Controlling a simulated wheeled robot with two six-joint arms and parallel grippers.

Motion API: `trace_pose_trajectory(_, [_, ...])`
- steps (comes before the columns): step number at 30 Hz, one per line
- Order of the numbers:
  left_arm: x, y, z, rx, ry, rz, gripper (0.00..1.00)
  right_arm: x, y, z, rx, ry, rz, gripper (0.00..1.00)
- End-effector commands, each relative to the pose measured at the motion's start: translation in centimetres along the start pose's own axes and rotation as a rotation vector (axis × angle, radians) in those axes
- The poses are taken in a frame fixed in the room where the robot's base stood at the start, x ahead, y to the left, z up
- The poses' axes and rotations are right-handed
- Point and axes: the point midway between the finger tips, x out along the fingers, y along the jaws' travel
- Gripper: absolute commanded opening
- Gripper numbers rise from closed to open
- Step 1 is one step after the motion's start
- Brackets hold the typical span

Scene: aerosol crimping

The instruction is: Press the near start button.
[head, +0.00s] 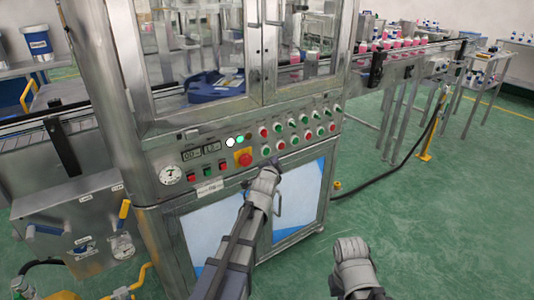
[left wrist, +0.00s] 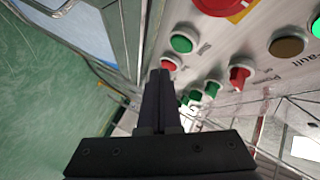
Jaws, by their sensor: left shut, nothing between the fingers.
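My left gripper (head: 276,163) is shut and empty, its tip in front of the lower right part of the machine's control panel. In the left wrist view the shut fingers (left wrist: 160,78) point up at the panel. A round green button (left wrist: 181,44) is just beyond and right of the fingertips. A red button (left wrist: 170,62) is close behind the tips and partly hidden; contact cannot be told. The green button also shows in the head view (head: 266,150), right of the red emergency stop (head: 243,158). My right gripper (head: 352,248) is low at right, away from the panel.
Rows of red and green switches fill the panel's right side, with a red one (left wrist: 240,75) near my fingers. A gauge (head: 170,175) is at the panel's left. A conveyor (head: 420,60) with pink bottles runs right. Green floor lies free at lower right.

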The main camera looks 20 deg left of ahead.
Motion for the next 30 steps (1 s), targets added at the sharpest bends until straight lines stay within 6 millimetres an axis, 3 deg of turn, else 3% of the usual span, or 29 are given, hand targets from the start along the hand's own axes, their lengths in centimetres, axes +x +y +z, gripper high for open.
trace_pose_trajectory(9, [-1.8,1.2,-1.2,0.001,-0.001,0.001,0.0,0.0,0.0,0.0,0.0,0.0,0.0,0.0])
trace_pose_trajectory(30, [-2.1,2.0,-1.3,-0.014,-0.013,0.02,0.0,0.0,0.0,0.0,0.0,0.0,0.0,0.0])
